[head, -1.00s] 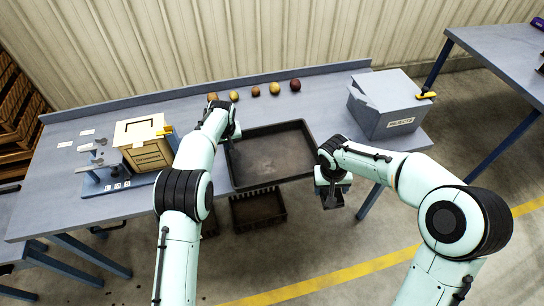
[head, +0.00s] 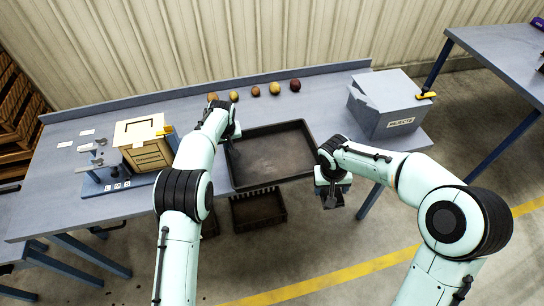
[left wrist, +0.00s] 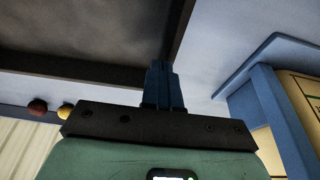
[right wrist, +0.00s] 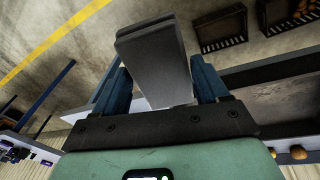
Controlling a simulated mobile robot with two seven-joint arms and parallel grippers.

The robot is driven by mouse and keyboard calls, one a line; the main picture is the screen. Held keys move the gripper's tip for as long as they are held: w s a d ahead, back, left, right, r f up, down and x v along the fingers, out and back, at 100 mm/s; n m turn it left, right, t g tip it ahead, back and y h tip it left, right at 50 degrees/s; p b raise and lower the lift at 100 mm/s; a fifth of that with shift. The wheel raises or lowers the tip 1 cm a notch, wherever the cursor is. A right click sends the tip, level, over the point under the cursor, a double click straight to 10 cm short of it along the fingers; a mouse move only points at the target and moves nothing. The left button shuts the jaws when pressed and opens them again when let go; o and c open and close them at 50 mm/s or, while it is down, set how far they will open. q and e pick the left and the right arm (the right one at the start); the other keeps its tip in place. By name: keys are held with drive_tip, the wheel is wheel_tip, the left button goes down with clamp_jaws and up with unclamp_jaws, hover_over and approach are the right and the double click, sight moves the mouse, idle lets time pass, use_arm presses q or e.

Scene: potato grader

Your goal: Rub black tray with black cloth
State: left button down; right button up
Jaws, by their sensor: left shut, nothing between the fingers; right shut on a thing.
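The black tray (head: 275,155) lies on the grey-blue workbench, a shallow rectangle with a raised rim and brownish smudges on its floor. My left gripper (head: 232,146) is at the tray's left rim; in the left wrist view its fingers (left wrist: 161,72) are together and empty, beside the tray rim (left wrist: 181,32). I cannot tell if they touch it. My right gripper (head: 333,198) is in front of the bench, right of the tray. It is shut on a dark grey, flat folded piece, likely the black cloth (right wrist: 157,62), held clear of the tray.
Several potatoes (head: 255,91) line the bench's back edge. A grey rejects box (head: 387,110) stands on the right, a wooden box (head: 146,150) on a stand on the left. A dark crate (head: 258,208) is below the front edge. A second table (head: 500,60) is far right.

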use_arm(q)
drive_tip(key=shift+f, duration=0.5)
use_arm(e)
drive_tip(key=shift+f, duration=0.1)
idle(0.3)
drive_tip(key=shift+w+r+p, duration=0.4)
drive_tip(key=shift+w+r, duration=0.05)
drive_tip(key=shift+r, duration=0.3)
drive_tip(key=shift+w+r+p, duration=0.4)
drive_tip(key=shift+w+r, duration=0.05)
drive_tip(key=shift+r, duration=0.3)
use_arm(q)
wheel_tip(320, 180, up, 6)
drive_tip(key=shift+r, duration=0.1)
use_arm(e)
drive_tip(key=shift+s, duration=0.1)
use_arm(q)
drive_tip(key=v, duration=1.2)
